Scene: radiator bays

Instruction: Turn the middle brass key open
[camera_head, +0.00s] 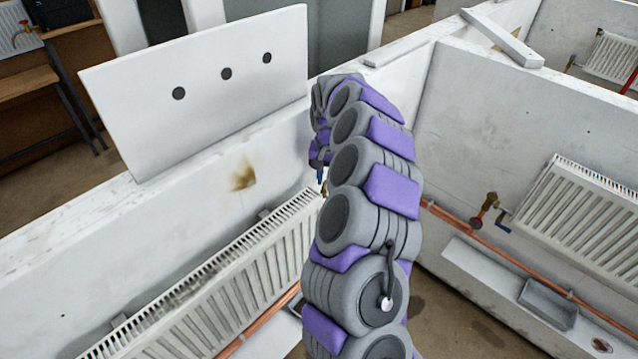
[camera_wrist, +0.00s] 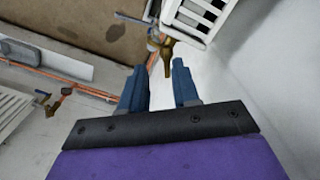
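A brass key (camera_wrist: 166,52) on a valve shows in the wrist view at the end of a white radiator (camera_wrist: 198,18), close to a copper pipe. My gripper (camera_wrist: 158,70) points at it with two blue fingers spread apart and nothing between them. The key lies just beyond the fingertips, roughly in line with the gap; I cannot tell if they touch. In the head view my arm hides most of the gripper and this key. Another brass valve (camera_head: 485,208), with a reddish knob and a blue lever, sits by the right radiator (camera_head: 585,215).
A white panel with three dark holes (camera_head: 200,85) stands on the left partition. A long radiator (camera_head: 225,285) runs below it. The right partition carries a copper pipe (camera_head: 510,258) and a grey tray (camera_head: 547,303). A loose plank (camera_head: 502,38) lies on the partition tops.

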